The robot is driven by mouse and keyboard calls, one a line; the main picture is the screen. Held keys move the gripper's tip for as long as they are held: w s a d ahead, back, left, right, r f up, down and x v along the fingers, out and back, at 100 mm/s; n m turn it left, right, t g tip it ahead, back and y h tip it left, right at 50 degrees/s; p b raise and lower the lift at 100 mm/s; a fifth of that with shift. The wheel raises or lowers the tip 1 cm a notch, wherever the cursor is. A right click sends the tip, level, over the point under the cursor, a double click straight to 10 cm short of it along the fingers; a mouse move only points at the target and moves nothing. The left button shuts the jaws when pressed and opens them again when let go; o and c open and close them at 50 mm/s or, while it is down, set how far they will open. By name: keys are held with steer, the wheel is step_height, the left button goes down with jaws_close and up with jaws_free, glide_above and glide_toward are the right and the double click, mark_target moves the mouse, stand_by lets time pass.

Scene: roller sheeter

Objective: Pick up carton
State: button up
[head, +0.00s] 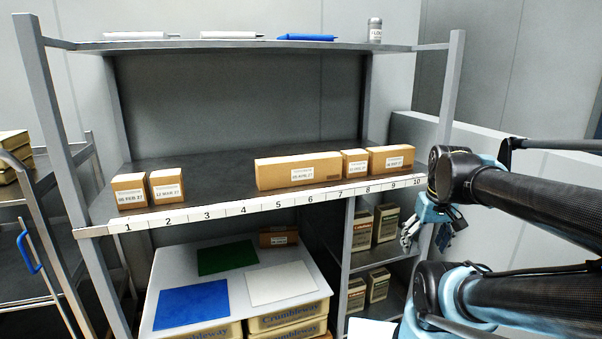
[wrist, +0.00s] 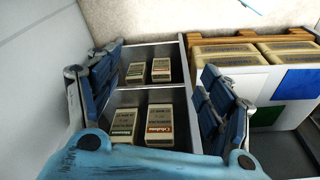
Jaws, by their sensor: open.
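Several brown cartons with white labels stand on the numbered shelf in the head view: two small ones (head: 129,191) (head: 166,186) at left, a long one (head: 298,171) mid-right, a small one (head: 355,163) beside it and a medium one (head: 391,159) at the right end. Another brown carton (head: 279,237) sits low behind the sheets. Cream cartons (head: 386,222) stand in the right-hand cubbies; they also show in the wrist view (wrist: 160,124). My gripper (head: 412,232) is at the rack's right side; in the wrist view (wrist: 160,95) its blue fingers are spread wide, with nothing between them.
The numbered shelf (head: 220,197) has a bare stretch between its left and right cartons. Below it, a white board (head: 225,285) with green, blue and white sheets lies over cream crates (head: 285,323). Rack posts (head: 453,85) flank the shelves. A cart (head: 50,215) stands at left.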

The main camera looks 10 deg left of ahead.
steer(key=w+a+r+n+g+y, duration=0.1)
steer(key=w+a+r+n, duration=0.6)
steer(key=r, duration=0.3)
step_height(320, 180, up, 15)
steer(key=n+g+y, duration=0.3)
steer(key=n, duration=1.2)
glide_above(300, 157)
steer(key=w+d, duration=0.2)
steer(key=d, duration=0.2)
steer(key=x, duration=1)
steer(key=shift+s+f, duration=0.15)
steer(key=shift+f, duration=0.1)
steer(key=shift+h, duration=0.3)
steer(key=shift+x, duration=3.05)
steer(key=shift+s+d, duration=0.1)
steer(key=shift+d, duration=0.05)
steer(key=c, duration=1.5)
